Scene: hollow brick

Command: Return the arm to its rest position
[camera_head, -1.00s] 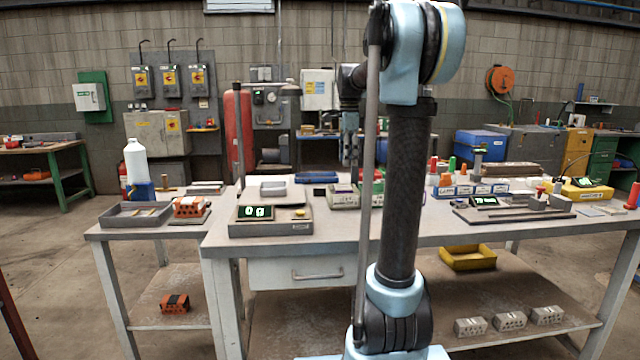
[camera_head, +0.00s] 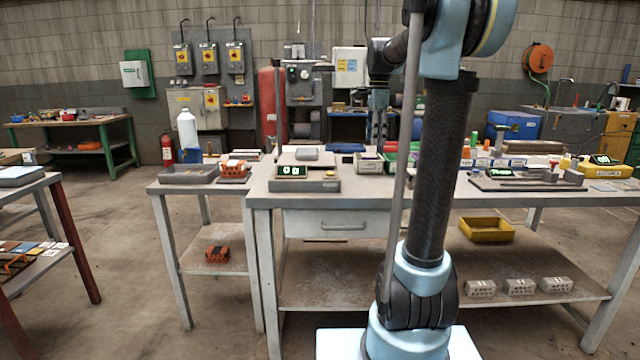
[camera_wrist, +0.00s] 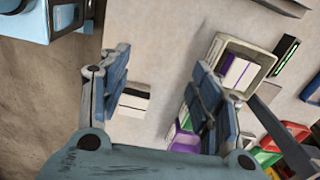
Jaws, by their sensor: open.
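My gripper (camera_head: 378,128) hangs above the far part of the main workbench in the head view, partly beside my own arm. In the wrist view my gripper (camera_wrist: 160,75) has its two fingers spread wide, with nothing held between them. A small dark and white block (camera_wrist: 134,101) lies on the bench top below, beside the left finger. A light box with white and purple items (camera_wrist: 238,68) lies near the right finger. I cannot tell the height of the fingertips above the bench. My arm stands upright and hides part of the bench.
The main workbench (camera_head: 330,222) holds a digital scale (camera_head: 303,180). An orange hollow brick (camera_head: 234,168) and a grey tray (camera_head: 188,174) are on the side table. Grey hollow bricks (camera_head: 520,286) and a yellow bin (camera_head: 486,229) are on the lower shelf. Open floor lies at left.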

